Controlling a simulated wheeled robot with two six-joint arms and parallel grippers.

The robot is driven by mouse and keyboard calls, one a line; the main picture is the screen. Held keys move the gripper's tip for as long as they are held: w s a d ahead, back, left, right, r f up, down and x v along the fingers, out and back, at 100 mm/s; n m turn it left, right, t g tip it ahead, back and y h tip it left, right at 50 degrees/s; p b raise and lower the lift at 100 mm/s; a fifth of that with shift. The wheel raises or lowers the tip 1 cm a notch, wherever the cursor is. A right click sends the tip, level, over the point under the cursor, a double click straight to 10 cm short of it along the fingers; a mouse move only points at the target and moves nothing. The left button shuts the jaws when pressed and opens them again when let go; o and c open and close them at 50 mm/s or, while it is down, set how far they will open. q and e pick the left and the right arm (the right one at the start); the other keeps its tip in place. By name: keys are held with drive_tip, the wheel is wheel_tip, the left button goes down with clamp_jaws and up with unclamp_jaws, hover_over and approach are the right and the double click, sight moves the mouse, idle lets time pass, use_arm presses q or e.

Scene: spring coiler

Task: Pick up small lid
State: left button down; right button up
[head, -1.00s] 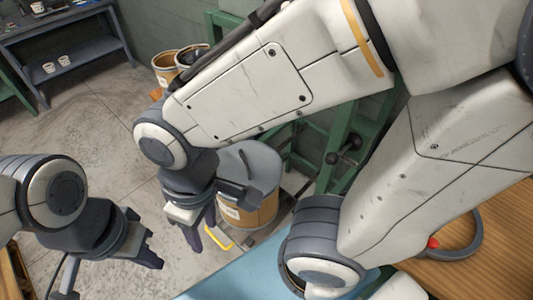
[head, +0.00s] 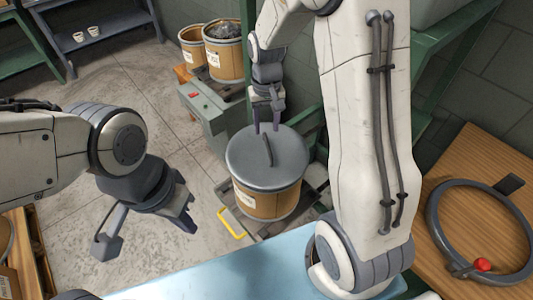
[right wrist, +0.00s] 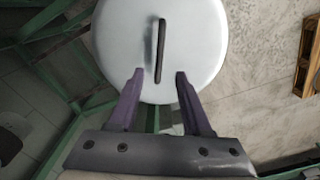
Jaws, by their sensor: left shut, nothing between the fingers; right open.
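A round grey lid (head: 243,160) with a bar handle (head: 267,150) sits on a brown drum (head: 265,204) in the middle of the head view. My right gripper (head: 267,127) is open and points down at the far side of the lid. In the right wrist view the lid (right wrist: 195,40) lies beyond the open fingers (right wrist: 160,72), and the bar handle (right wrist: 161,45) lines up with the gap between them. The handle is not between the fingers; I cannot tell the height left. My left gripper (head: 186,213) is shut and empty, left of the drum.
A yellow handle (head: 231,225) sticks out by the drum's base. A ring with a red knob (head: 483,264) lies on the wooden table at right. A blue surface (head: 230,275) is in front.

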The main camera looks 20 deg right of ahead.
sight(267, 143)
drive_tip(key=f, duration=0.5)
drive_tip(key=f+p, duration=0.1)
drive_tip(key=f, duration=0.2)
drive_tip(key=shift+s, duration=0.35)
clamp_jaws()
drive_tip(key=shift+r, duration=0.1)
idle(0.9)
